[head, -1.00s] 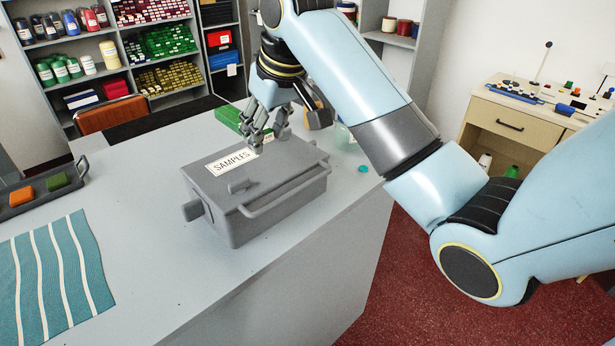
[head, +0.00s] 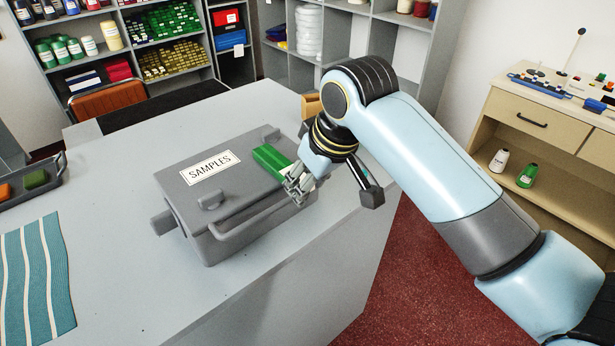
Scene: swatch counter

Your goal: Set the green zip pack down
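The green zip pack (head: 268,160) is a flat green slab. It shows at the right end of the grey SAMPLES box (head: 212,212), overlapping the lid in the picture. My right gripper (head: 294,182) is shut on the near right end of the pack. I cannot tell whether the pack touches the lid or hangs just above it. The box is closed, with a white SAMPLES label (head: 209,168) on its lid. My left gripper is not in view.
The grey counter (head: 120,165) is bare left of the box. A striped teal cloth (head: 38,280) and a dark tray (head: 52,178) with orange and green pieces lie at the left. A brown item (head: 312,106) stands behind my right wrist. The counter's right edge drops to red floor.

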